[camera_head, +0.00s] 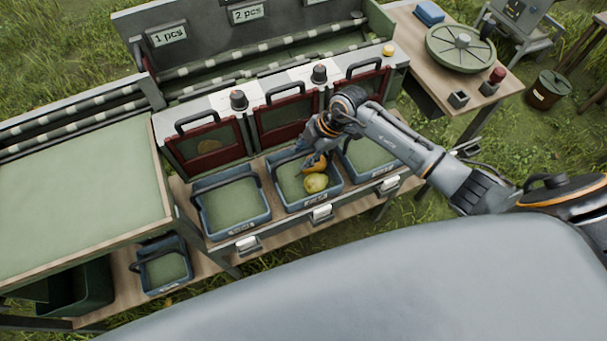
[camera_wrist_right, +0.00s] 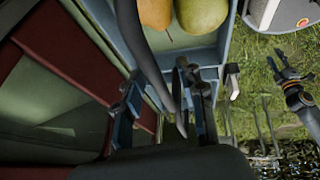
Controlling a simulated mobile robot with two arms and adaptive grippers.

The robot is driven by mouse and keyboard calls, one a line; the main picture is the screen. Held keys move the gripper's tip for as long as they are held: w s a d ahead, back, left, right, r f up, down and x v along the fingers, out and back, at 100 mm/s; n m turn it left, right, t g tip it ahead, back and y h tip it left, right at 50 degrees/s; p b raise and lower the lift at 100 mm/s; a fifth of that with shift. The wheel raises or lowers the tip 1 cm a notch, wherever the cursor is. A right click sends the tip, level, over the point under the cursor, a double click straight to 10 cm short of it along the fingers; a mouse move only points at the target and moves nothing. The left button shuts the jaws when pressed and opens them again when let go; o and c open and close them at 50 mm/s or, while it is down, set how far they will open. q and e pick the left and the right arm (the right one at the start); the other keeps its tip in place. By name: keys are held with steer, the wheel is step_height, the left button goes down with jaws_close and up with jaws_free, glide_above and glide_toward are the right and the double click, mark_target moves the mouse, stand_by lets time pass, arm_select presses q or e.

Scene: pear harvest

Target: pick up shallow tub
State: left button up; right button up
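Several shallow blue-grey tubs with dark handles stand on the wooden shelf. The middle tub (camera_head: 293,208) holds an orange-brown pear (camera_head: 317,165) and a yellow-green pear (camera_head: 316,183). The left tub (camera_head: 237,232) looks empty, and the right tub (camera_head: 366,177) is partly hidden by my right arm. My right gripper (camera_head: 312,145) is over the back of the middle tub. In the right wrist view its fingers (camera_wrist_right: 160,100) are apart, with the dark tub handle (camera_wrist_right: 148,65) running between them. My left gripper (camera_wrist_right: 284,72) seems to show small at the right there; its opening is unclear.
Red-framed gates (camera_head: 208,145) with dark handles stand directly behind the tubs. A green-topped table (camera_head: 80,190) is at the left, with a smaller tub (camera_head: 165,270) on a lower shelf. A side table (camera_head: 425,80) with a round green lid stands at the back right.

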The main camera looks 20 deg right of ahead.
steer(key=shift+f, duration=0.25)
stand_by(0.3)
jaws_close()
steer(key=shift+r, duration=0.1)
